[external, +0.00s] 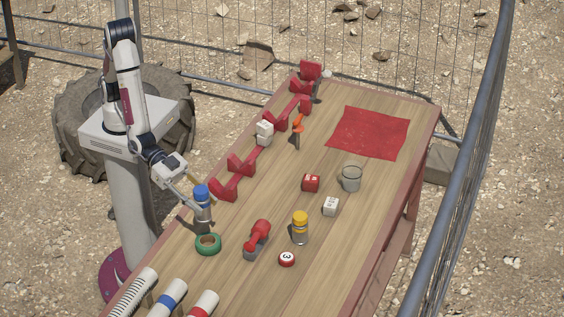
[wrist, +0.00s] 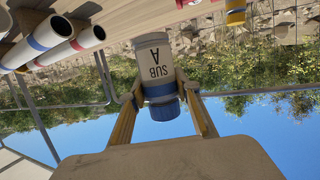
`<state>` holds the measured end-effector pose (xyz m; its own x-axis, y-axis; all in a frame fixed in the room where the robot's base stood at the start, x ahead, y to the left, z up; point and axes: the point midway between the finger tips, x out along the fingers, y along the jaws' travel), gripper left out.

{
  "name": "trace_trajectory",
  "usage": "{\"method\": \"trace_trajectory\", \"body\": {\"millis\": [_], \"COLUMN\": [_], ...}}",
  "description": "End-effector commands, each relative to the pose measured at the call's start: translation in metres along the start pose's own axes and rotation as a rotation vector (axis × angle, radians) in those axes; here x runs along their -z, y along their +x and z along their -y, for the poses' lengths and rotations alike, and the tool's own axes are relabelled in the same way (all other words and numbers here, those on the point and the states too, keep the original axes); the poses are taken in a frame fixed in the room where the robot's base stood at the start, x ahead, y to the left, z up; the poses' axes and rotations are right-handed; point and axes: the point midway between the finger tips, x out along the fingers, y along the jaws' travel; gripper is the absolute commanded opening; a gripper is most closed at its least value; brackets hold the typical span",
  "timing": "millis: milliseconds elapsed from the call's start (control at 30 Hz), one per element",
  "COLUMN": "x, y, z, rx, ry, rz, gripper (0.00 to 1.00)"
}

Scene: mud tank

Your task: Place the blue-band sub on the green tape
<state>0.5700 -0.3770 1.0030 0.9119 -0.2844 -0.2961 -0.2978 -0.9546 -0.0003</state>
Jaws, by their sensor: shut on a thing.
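The blue-band sub (external: 203,215) is a pale cylinder with a blue top, upright at the table's left edge. In the wrist view the sub (wrist: 153,60) appears upside down, with "SUB A" lettering and a blue band. My gripper (external: 197,203) is shut on it near its blue end; both yellowish fingers of the gripper (wrist: 163,98) show beside it. The green tape (external: 208,244) is a ring lying flat on the table, just below and slightly right of the sub in the external view. Whether the sub's lower end touches the table or tape, I cannot tell.
Banded white tubes (external: 168,298) lie at the near end. Red brackets (external: 232,180) line the left edge. A red cloth (external: 369,132) lies far right.

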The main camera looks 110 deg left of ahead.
Motion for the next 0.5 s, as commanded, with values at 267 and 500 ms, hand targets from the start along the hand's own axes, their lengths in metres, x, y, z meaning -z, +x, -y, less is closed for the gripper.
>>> {"method": "trace_trajectory", "body": {"millis": [267, 500], "x": [-0.003, -0.006], "y": [-0.008, -0.008], "z": [0.006, 0.016], "rx": [0.071, 0.098], "ry": [-0.022, -0.03], "rz": [-0.003, -0.004], "gripper": [0.0, 0.0]}}
